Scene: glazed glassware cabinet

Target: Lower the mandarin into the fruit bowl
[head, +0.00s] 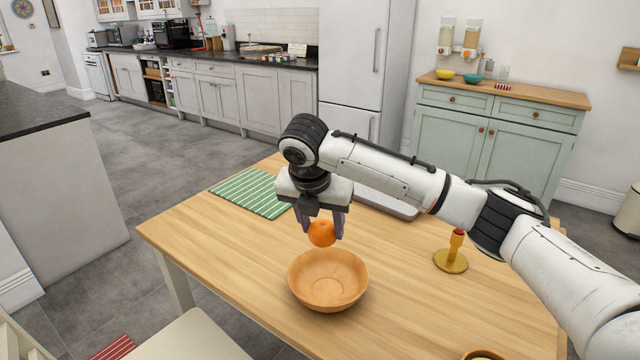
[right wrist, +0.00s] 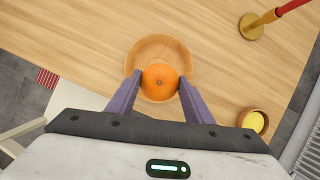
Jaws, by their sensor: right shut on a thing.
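The mandarin (head: 321,234) is orange and round, held between the fingers of my right gripper (head: 322,228). In the right wrist view, the mandarin (right wrist: 160,82) sits between the two purple fingers of the right gripper (right wrist: 160,88). The fruit bowl (head: 328,280) is a round wooden bowl on the table, and looks empty in the head view. The mandarin appears above the bowl's far side, apart from its inner floor. In the right wrist view the bowl (right wrist: 160,46) shows behind the mandarin, which hides part of it. My left gripper is not in view.
On the wooden table (head: 210,228) are a green striped mat (head: 250,193), a grey tray (head: 385,203) partly behind my arm, and a gold stand (head: 451,261) right of the bowl. A small bowl with yellow contents (right wrist: 252,121) stands near the edge. A chair (head: 190,338) is in front.

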